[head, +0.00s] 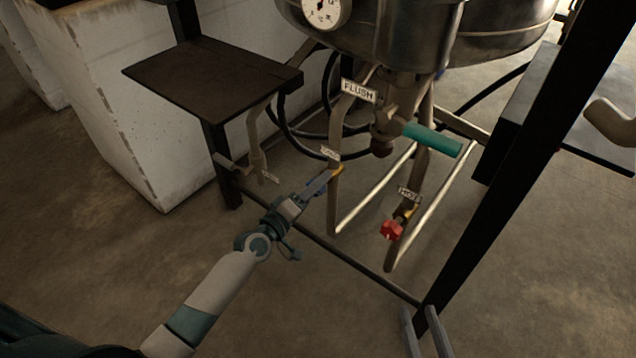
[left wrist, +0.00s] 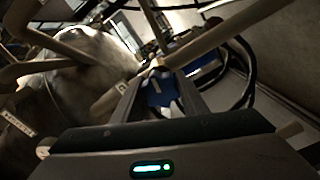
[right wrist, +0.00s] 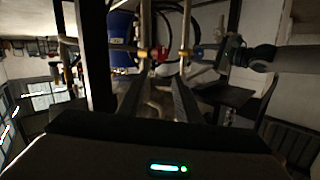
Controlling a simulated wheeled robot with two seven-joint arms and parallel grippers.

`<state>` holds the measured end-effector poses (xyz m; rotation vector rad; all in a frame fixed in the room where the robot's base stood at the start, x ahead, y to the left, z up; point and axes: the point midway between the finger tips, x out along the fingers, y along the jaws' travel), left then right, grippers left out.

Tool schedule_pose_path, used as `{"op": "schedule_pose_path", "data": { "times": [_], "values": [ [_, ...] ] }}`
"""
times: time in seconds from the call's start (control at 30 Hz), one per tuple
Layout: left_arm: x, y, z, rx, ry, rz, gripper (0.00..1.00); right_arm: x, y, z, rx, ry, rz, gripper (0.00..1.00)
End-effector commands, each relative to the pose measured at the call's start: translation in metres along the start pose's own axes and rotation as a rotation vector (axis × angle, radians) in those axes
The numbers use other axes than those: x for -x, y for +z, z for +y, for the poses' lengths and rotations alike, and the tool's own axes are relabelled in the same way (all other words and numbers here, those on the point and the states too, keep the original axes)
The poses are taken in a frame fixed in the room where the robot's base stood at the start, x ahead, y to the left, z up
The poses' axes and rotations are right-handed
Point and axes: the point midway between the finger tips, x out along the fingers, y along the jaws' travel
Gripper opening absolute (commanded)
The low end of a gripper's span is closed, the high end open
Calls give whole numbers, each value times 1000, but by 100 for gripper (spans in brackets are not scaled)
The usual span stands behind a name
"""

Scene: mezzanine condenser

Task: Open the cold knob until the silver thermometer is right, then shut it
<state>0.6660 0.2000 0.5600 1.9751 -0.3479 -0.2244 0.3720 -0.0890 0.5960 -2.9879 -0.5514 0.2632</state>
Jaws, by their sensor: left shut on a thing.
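The cold knob is blue and shows between the fingers in the left wrist view (left wrist: 160,90); in the head view the fingers mostly hide it. My left gripper (head: 328,178) is shut on it, below the small cold label (head: 331,153). A round white dial in a silver rim (head: 324,10) sits on the steel vessel, cut by the top edge; its reading is too small to tell. The red hot knob (head: 391,230) is to the right, under its label (head: 409,194). My right gripper (head: 421,315) is open and empty at the bottom, apart from the pipes.
A teal-handled flush valve (head: 433,139) hangs under the steel vessel (head: 490,35). A black frame post (head: 515,180) stands right of the pipes. A dark shelf (head: 205,75) is at upper left, before a white block (head: 110,110). The floor at lower left is open.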

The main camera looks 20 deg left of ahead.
Motion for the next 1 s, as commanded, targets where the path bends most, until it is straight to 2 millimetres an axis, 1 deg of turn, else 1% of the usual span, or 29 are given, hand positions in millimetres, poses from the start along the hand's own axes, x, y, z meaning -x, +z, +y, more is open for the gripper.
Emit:
{"op": "schedule_pose_path", "data": {
  "times": [0.2, 0.5, 0.73, 1.0],
  "values": [
    [0, -2, 1, 199, 1, 3, 17, 1, 9, 4, -4, 6, -57, 31],
    [0, -2, 0, 402, 2, 4, 17, 2, 18, 6, -8, 11, -102, 31],
    [0, -2, 0, 470, 2, 4, 17, 2, 20, 6, -8, 11, -114, 31],
    [0, -2, 0, 482, 2, 4, 17, 2, 20, 7, -9, 12, -117, 31]
  ]
}}
